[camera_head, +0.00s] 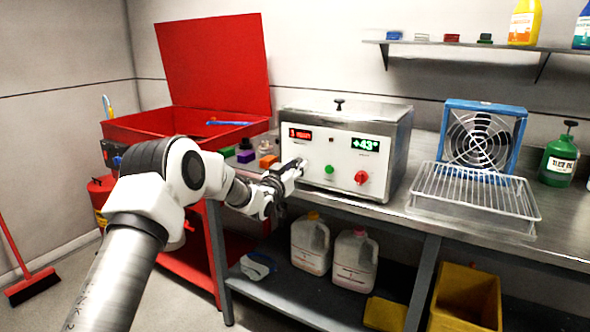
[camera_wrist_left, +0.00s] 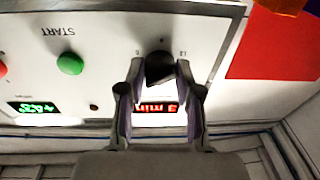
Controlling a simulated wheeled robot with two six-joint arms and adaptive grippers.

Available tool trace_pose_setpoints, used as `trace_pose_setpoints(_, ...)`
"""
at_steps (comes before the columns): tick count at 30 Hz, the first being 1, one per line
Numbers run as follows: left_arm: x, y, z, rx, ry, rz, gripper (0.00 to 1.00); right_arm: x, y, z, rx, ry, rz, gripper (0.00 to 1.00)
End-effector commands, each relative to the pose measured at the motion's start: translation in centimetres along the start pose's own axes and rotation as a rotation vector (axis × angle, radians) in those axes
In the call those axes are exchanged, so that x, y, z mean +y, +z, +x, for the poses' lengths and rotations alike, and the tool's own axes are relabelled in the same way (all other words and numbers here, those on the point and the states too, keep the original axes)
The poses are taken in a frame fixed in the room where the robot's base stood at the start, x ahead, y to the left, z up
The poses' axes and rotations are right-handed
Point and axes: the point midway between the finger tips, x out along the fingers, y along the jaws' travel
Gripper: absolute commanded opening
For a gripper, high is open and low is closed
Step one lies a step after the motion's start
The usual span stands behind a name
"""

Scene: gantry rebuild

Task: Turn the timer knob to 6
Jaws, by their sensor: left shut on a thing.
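The white-fronted machine (camera_head: 340,157) stands on the metal bench. Its red timer display (camera_head: 300,134) reads 3 min in the left wrist view (camera_wrist_left: 157,107), where the panel appears upside down. My left gripper (camera_head: 297,167) reaches the panel below this display. In the left wrist view its two fingers lie on either side of the dark timer knob (camera_wrist_left: 159,67), shut on it. Small scale marks show around the knob; the fingers partly hide them. In the head view the gripper hides the knob. My right gripper is not in view.
A green START button (camera_wrist_left: 70,63) and a red knob (camera_head: 361,177) share the panel. A green display (camera_head: 365,144) shows +43°. A wire rack (camera_head: 475,190) and blue fan (camera_head: 482,135) stand right. A red parts washer (camera_head: 213,70) stands left, with small colored blocks between.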

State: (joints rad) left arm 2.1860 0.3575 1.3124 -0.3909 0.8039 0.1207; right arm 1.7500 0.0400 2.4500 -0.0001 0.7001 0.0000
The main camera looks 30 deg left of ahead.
Motion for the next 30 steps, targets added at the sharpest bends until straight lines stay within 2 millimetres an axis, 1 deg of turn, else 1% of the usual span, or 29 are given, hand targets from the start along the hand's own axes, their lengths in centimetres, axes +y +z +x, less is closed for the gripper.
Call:
trace_pose_setpoints(21,-0.1,0.1,0.0,0.044,0.061,0.674,0.0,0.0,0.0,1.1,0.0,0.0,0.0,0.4)
trace_pose_setpoints(30,-0.1,0.1,0.0,0.06,0.085,0.93,0.0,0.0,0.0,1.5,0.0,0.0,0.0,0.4)
